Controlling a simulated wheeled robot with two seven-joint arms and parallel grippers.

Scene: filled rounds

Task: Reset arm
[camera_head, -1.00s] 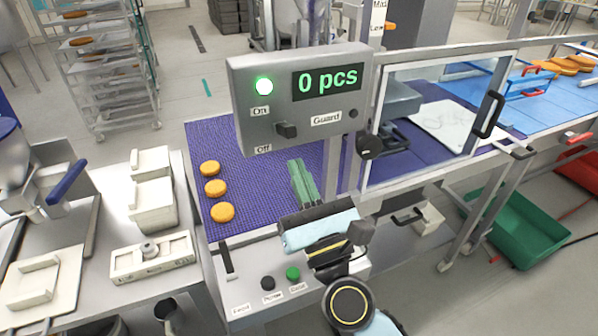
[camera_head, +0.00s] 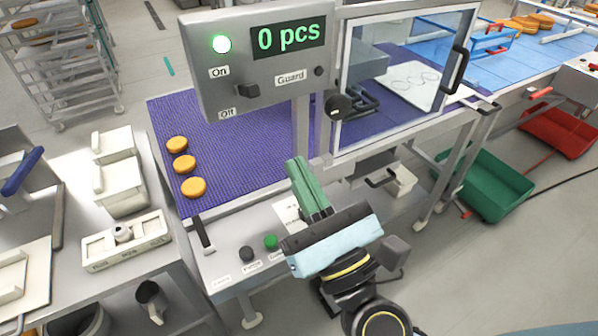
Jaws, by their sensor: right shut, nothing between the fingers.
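My right gripper (camera_head: 309,188) comes in from the bottom of the head view. Its green fingers are together with nothing between them, and they point up over the front panel of the conveyor machine. The fingers are above the panel, close to the near edge of the purple belt (camera_head: 230,130). My left gripper is not in view. The control box (camera_head: 258,58) has a lit green lamp and reads "0 pcs".
Three orange rounds (camera_head: 184,164) lie on the belt's left side. A clear guard door (camera_head: 405,75) stands right of the box. A green button (camera_head: 271,241), a black button (camera_head: 247,254) and a lever (camera_head: 203,235) are on the front panel. Green (camera_head: 490,185) and red (camera_head: 560,130) crates stand at right.

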